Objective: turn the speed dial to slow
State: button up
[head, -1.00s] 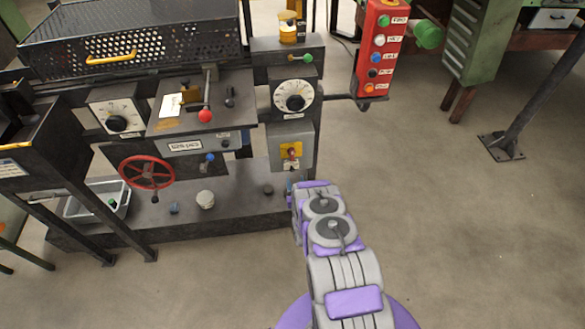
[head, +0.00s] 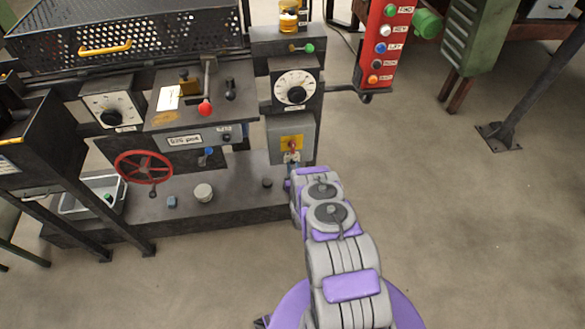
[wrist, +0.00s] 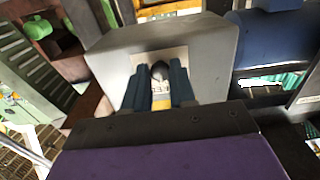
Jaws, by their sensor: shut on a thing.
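Two round dials with pale faces and black knobs show in the head view. One dial (head: 296,88) is on the machine's right end, the other (head: 113,109) on its left; I cannot read which is the speed dial. Below the right dial is a grey box (head: 274,134) with a yellow plate and red knob (head: 292,145). My gripper (wrist: 158,88) reaches up near this box, well below the right dial. In the wrist view its dark blue fingers are shut on a small dark knob (wrist: 160,70) in front of a pale plate on a grey housing (wrist: 205,50). Its setting is not readable.
A red button panel (head: 381,45) hangs at the right on an arm. A red handwheel (head: 143,167) and a red-knobbed lever (head: 205,108) stand left of the gripper. The machine's base ledge (head: 235,190) is just left of my arm.

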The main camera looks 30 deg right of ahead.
grip_shut()
jog(key=shift+n, duration=0.3)
jog(key=n, duration=1.1)
jog(key=shift+n, duration=0.3)
dwell(0.3)
jog(key=o, duration=0.8)
grip_release()
jog(key=shift+c, duration=0.2)
